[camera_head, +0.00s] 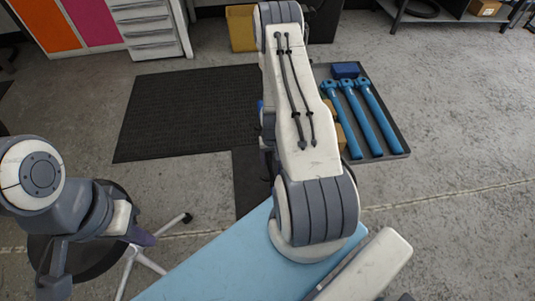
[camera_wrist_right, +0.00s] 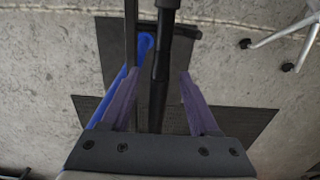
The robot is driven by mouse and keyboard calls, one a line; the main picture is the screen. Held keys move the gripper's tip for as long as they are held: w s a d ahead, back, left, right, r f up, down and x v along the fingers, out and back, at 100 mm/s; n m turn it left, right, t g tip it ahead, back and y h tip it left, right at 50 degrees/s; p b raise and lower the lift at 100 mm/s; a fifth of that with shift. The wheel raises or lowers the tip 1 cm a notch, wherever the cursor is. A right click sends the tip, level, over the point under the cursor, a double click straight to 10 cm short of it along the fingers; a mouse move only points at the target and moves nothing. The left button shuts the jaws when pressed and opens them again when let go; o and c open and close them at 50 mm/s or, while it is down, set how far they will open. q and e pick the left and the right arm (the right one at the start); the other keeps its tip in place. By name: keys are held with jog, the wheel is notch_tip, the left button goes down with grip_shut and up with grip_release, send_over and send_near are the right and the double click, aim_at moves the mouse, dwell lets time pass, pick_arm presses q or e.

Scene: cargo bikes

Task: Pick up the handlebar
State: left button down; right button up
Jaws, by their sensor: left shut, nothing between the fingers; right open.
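In the right wrist view, a black bar with a short crosspiece (camera_wrist_right: 161,68), which looks like the handlebar, runs between the spread fingers of my right gripper (camera_wrist_right: 160,104). I cannot tell how far it is from the fingers. A blue tube (camera_wrist_right: 145,46) and a thin dark post lie to its left, partly behind the left finger. In the head view my right arm hides most of this area; only small blue and dark bits show at its left edge. My left gripper (camera_head: 142,238) is shut and empty at the lower left.
A dark tray (camera_head: 398,127) with blue tubular parts (camera_head: 366,118) and a blue block lies on the floor at right. A black mat (camera_head: 185,112) lies left of my right arm. A round stool (camera_head: 95,262) stands under my left arm. A drawer cabinet (camera_head: 150,28) is at the back.

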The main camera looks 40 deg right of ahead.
aim_at(271, 165)
notch_tip(271, 165, down, 4)
jog(key=shift+a+r+b, duration=0.1)
jog(key=shift+r+b, duration=0.1)
jog(key=shift+b, duration=1)
jog(key=shift+r, duration=0.1)
jog(key=shift+c, duration=0.3)
grip_shut()
jog(key=shift+w, duration=0.1)
